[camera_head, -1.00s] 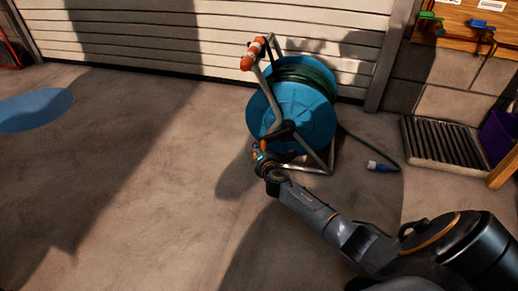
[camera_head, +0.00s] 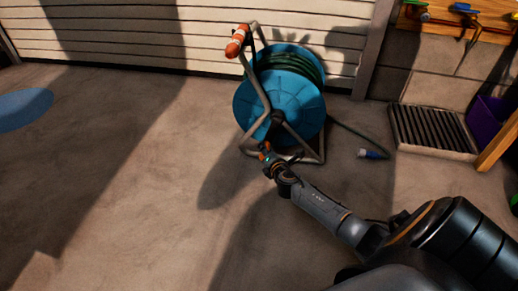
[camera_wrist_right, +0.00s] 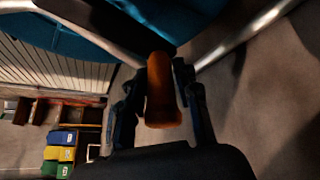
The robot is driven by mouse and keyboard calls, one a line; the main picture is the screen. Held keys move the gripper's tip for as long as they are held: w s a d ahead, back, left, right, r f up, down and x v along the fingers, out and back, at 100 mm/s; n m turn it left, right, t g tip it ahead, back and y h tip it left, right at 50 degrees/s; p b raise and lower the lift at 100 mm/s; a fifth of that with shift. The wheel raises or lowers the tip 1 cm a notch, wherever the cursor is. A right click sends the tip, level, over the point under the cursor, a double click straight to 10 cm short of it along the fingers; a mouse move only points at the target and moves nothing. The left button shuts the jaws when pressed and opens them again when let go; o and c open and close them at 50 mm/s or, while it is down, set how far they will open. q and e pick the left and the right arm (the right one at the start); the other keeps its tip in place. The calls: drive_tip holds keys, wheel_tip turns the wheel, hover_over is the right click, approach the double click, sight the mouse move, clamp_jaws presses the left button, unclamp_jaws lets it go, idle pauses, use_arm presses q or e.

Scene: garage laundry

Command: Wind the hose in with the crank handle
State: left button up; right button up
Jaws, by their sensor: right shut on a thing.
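The hose reel (camera_head: 283,95) has a blue drum in a metal frame and stands upright on the floor before the shutter. Green hose (camera_head: 296,62) is wound on it. A loose end runs right along the floor to a blue connector (camera_head: 372,154). My right gripper (camera_head: 267,154) is low at the front of the drum. In the right wrist view, my right gripper (camera_wrist_right: 160,98) is shut around the orange-brown crank handle (camera_wrist_right: 162,85), with a finger on each side. The crank arm is partly hidden. My left gripper is not in view.
An orange-and-white grip (camera_head: 237,41) tops the reel frame. A floor grate (camera_head: 432,131) and a purple bin (camera_head: 487,121) are at the right. The floor at left is clear, apart from a blue patch (camera_head: 22,108).

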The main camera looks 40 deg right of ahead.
drive_tip(key=shift+s+d+r, duration=0.1)
drive_tip(key=shift+s+d, duration=0.55)
drive_tip(key=shift+d, duration=0.3)
drive_tip(key=shift+s, duration=0.1)
drive_tip(key=shift+o, duration=0.2)
drive_tip(key=shift+s+d, duration=0.35)
drive_tip(key=o, duration=1)
drive_tip(key=shift+a, duration=0.1)
drive_tip(key=shift+s+a+f, duration=0.1)
drive_tip(key=shift+f, duration=0.1)
drive_tip(key=s+a+p, duration=0.1)
drive_tip(key=s+a, duration=0.5)
drive_tip(key=shift+a, duration=0.35)
drive_tip(key=shift+p, duration=0.3)
